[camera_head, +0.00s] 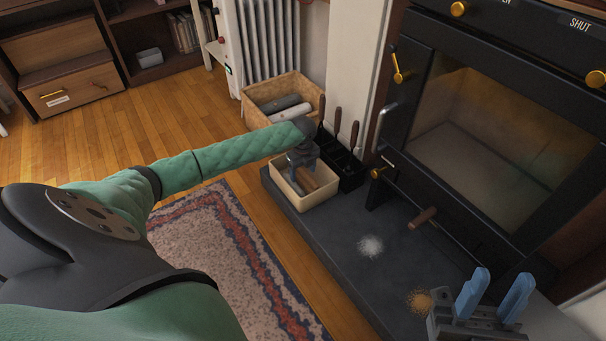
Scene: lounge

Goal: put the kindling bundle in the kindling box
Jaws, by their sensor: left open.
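The kindling box (290,197) looks like a small cream open-topped box on the dark hearth slab. Brown sticks, apparently the kindling bundle (317,181), show inside it, partly hidden by my gripper. My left gripper (304,168) reaches down over this box at the sticks, open; its fingertips are too small and covered to see whether they touch them. My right gripper (494,297) is at the lower right with its two blue fingers apart, open and empty.
A larger tan box (255,115) with grey and pale rolls stands behind. A black holder (349,171) with dark-handled tools is right beside the cream box. The black stove (400,120) fills the right. Pale and brown patches mark the hearth (335,235); a patterned rug lies left.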

